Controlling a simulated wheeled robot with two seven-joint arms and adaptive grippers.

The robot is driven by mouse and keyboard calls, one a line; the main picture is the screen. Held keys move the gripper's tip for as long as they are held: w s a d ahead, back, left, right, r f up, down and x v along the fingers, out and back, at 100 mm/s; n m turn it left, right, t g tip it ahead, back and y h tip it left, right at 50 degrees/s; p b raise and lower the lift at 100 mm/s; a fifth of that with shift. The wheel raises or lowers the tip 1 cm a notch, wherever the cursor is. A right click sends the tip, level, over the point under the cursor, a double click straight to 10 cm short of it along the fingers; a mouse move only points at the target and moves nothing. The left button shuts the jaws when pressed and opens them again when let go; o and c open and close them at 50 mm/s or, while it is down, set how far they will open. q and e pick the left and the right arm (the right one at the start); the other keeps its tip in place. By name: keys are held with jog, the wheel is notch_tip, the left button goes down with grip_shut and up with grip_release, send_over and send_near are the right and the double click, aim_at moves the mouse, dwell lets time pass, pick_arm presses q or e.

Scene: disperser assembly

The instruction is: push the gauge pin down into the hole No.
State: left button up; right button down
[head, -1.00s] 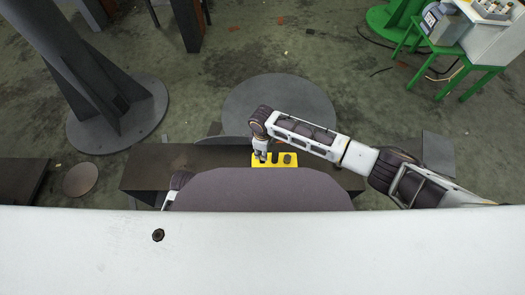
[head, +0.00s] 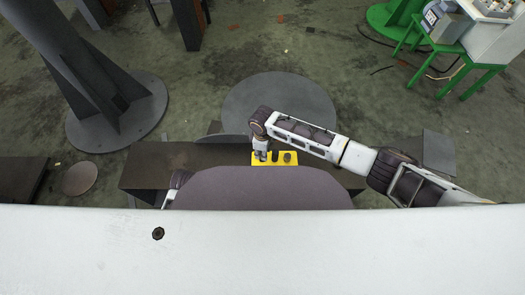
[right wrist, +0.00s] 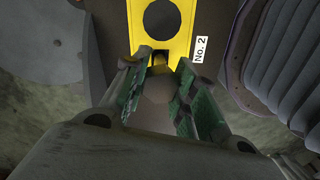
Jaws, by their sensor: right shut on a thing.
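The yellow block (head: 292,163) lies on the dark table, with dark round shapes along its top. In the right wrist view, the block (right wrist: 184,40) shows a large dark round spot (right wrist: 161,17) and a "No. 2" label (right wrist: 201,49). My right gripper (head: 261,157) points down at the block's left end. In the right wrist view, its green-padded fingers (right wrist: 158,82) are closed around a grey-brown round piece (right wrist: 160,90), which looks like the gauge pin. The fingers and shadow hide its lower end, so I cannot tell how deep it sits. My left gripper is out of view.
The dark table (head: 150,170) is clear to the left of the block. My own body covers the near side. A green stand (head: 470,70) is far off at the back right.

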jog(key=shift+f+b, duration=1.1)
jog(key=shift+f, duration=1.3)
dwell(0.8)
jog(key=c, duration=1.1)
grip_release()
jog(key=shift+o, duration=0.2)
jog(key=shift+r, duration=0.15)
jog(key=shift+r, duration=5.85)
